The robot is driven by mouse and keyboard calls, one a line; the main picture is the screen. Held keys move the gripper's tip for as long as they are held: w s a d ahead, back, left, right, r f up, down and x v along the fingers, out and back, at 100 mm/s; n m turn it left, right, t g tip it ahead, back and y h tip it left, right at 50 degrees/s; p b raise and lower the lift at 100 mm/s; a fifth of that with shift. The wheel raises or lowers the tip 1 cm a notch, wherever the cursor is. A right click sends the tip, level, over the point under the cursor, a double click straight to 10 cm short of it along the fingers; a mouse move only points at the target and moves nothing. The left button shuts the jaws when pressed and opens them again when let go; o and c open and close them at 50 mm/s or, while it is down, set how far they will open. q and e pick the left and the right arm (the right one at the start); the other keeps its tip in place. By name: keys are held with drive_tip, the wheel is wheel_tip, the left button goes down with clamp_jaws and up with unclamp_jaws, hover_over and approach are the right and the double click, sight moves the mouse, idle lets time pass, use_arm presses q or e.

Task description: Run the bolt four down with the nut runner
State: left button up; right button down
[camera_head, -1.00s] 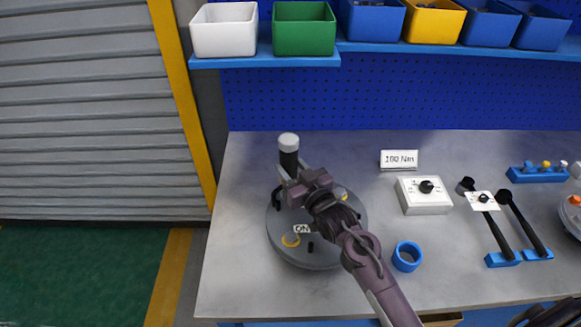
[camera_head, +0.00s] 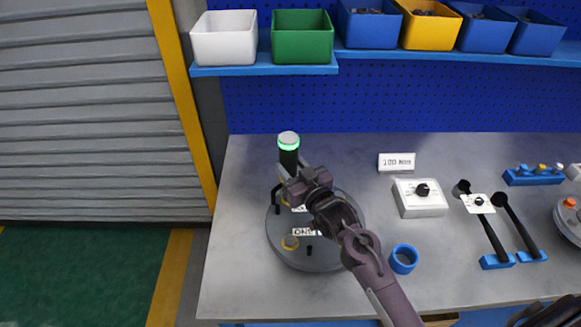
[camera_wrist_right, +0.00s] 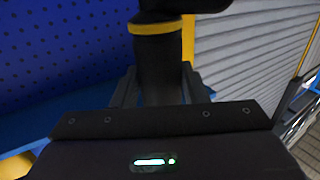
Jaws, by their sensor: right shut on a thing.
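The nut runner (camera_head: 289,157) is a dark upright cylinder with a pale cap and a glowing green ring. My right gripper (camera_head: 292,178) is shut on it, and it stands over the far-left part of the round grey flanged shell (camera_head: 318,262). In the right wrist view the nut runner (camera_wrist_right: 158,65) is a dark body with a yellow band between the fingers. A yellow-ringed bolt (camera_head: 290,243) shows on the near side of the shell beside a white label (camera_head: 306,231). Bolt four and the tool's lower end are hidden behind my gripper. My left gripper is not in view.
A blue ring (camera_head: 404,259) stands right of the shell. Farther right are a grey dial box (camera_head: 420,198), a "100 Nm" card (camera_head: 397,162) and two black-handled tools in blue holders (camera_head: 497,262). Bins line the shelf (camera_head: 265,70) behind. The bench's front left is clear.

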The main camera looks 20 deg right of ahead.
sight(293, 157)
drive_tip(key=shift+r+p, duration=1.5)
drive_tip(key=shift+r, duration=0.45)
